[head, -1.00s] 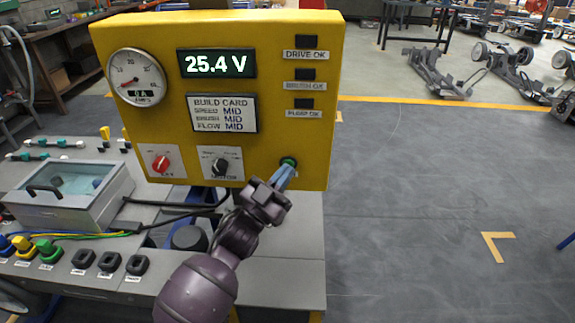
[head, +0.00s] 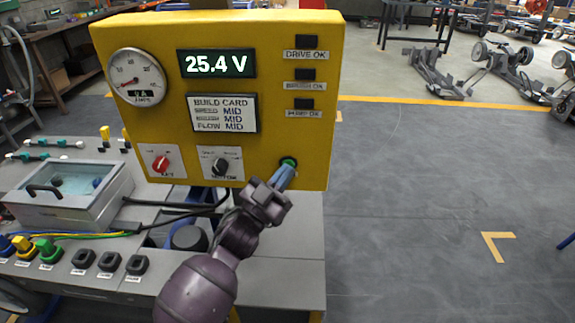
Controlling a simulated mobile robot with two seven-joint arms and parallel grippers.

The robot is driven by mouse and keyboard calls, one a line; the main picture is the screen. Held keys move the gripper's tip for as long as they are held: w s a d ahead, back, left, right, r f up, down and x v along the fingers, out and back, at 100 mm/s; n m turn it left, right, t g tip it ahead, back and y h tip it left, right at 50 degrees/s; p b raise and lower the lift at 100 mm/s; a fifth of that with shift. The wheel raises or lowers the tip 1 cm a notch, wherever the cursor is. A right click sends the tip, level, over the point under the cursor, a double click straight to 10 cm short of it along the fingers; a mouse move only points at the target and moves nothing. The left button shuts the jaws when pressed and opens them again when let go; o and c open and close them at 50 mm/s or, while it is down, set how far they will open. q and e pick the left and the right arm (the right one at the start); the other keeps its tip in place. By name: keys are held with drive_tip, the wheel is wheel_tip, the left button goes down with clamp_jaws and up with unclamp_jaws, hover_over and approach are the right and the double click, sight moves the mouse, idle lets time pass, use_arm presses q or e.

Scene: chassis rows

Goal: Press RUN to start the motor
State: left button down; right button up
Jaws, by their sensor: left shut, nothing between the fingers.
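The yellow control panel (head: 270,120) stands upright on the grey bench. The green RUN button (head: 289,161) is at its lower right, partly hidden by my fingertips. My left gripper (head: 285,174) is shut and empty, with its blue fingertips at the button; they look in contact or very close. The display (head: 217,63) reads 25.4 V. The round amps gauge (head: 137,77) has its needle toward the low end. The three lamps, DRIVE OK (head: 307,42), BRUSH OK (head: 305,74) and PUMP OK (head: 303,104), are dark. My right gripper is not in view.
A red knob (head: 161,163) and a black MOTOR knob (head: 220,167) sit left of the button. A clear-lidded box (head: 70,205), cables and coloured plugs (head: 48,248) are on the bench (head: 280,270). The floor to the right is open, with chassis (head: 490,70) behind.

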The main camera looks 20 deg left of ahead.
use_arm(q)
drive_tip(key=shift+w, duration=0.1)
idle(0.3)
drive_tip(key=shift+w+a, duration=0.15)
drive_tip(key=shift+w, duration=0.2)
idle(0.3)
drive_tip(key=shift+s+p, duration=0.3)
drive_tip(key=shift+s, duration=0.15)
